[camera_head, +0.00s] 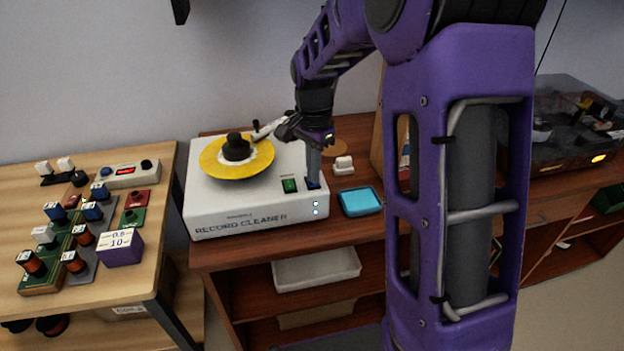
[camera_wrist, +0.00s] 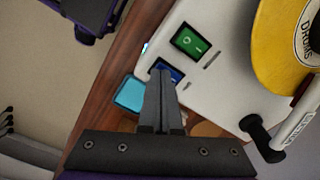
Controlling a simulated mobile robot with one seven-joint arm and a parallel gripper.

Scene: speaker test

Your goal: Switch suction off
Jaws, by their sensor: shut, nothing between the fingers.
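Two small lights (camera_head: 316,208) glow on the front face below the blue switch. My gripper (camera_wrist: 160,75) is shut and empty, pointing down with its tips at the blue switch, partly hiding it. I cannot tell whether the tips touch it. The green switch (camera_wrist: 190,41) is uncovered in the wrist view.
A light-blue tray (camera_head: 360,202) and a small white object (camera_head: 343,165) lie right of the cleaner. A bench (camera_head: 100,290) with electronic parts stands at left.

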